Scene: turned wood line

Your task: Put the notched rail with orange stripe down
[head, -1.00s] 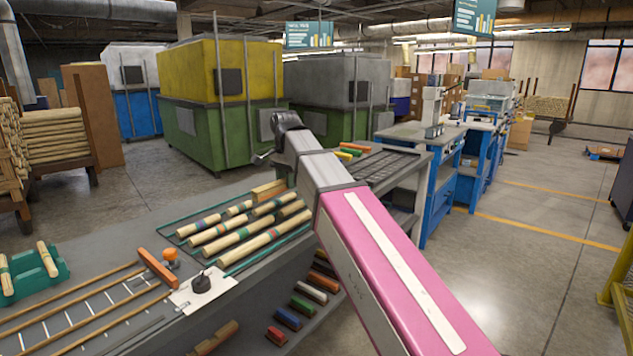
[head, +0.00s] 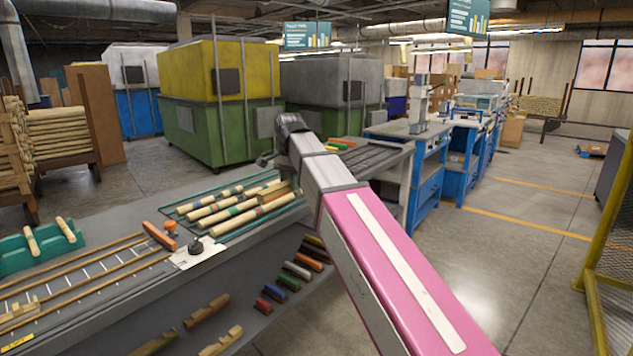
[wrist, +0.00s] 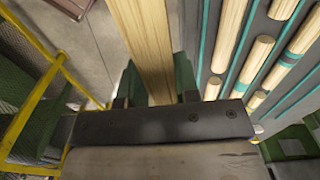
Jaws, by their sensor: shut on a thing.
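In the wrist view a long pale wooden piece (wrist: 147,45) is pinched between the fingers of my gripper (wrist: 155,95). It runs away from the jaws to the top edge. I take it for the notched rail; neither its notches nor an orange stripe can be made out. In the head view my arm's far end hangs over the back of the bench, and the fingers are hidden. A pale wooden block end (head: 274,192) shows just below it, over the dowels, and may be the held rail.
A yellow guard post (head: 605,230) stands right.

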